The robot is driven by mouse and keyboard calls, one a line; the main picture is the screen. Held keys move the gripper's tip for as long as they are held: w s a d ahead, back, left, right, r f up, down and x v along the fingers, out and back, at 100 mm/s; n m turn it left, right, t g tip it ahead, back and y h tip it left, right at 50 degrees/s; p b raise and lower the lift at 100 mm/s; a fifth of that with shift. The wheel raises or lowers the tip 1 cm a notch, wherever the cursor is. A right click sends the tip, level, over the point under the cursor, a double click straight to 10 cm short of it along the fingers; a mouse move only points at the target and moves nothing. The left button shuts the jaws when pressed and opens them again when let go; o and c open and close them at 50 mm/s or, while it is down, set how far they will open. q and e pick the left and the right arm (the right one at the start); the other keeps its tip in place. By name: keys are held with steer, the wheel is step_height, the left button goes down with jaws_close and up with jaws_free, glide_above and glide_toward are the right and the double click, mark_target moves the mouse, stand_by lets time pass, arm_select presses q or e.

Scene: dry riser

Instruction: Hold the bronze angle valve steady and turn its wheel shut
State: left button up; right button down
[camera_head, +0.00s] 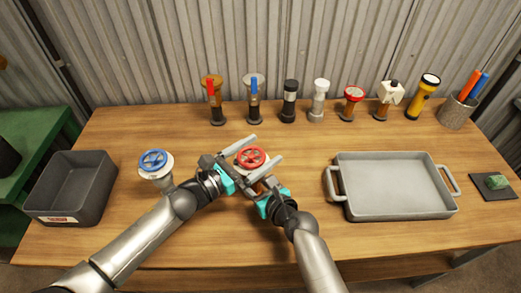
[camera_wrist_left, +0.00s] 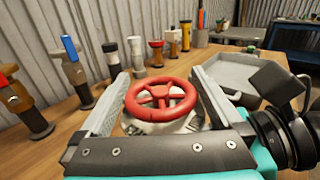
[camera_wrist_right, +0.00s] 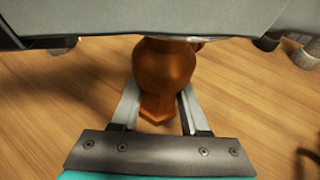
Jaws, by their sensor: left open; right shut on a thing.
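The bronze angle valve stands near the middle of the table; its red wheel (camera_head: 251,157) faces up in the head view. Its orange-brown bronze body (camera_wrist_right: 163,75) shows in the right wrist view, the top cut off by a grey part. My left gripper (camera_head: 268,148) is open, its fingers on either side of the red wheel; in the left wrist view the wheel (camera_wrist_left: 160,97) sits between them with visible gaps. My right gripper (camera_wrist_right: 158,103) is shut on the valve body, below the wheel. In the head view its fingertips are mostly hidden.
A blue-wheeled pale valve (camera_head: 154,164) stands left, beside a grey bin (camera_head: 72,185). A grey handled tray (camera_head: 392,187) lies right, with a dark mat (camera_head: 494,186) beyond. Several fittings and torches, including a yellow torch (camera_head: 422,97), line the back. Table between back row and valve is clear.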

arm_select(q)
steer(key=shift+w+d, duration=0.15)
steer(key=shift+d, duration=0.1)
steer(key=c, duration=1.2)
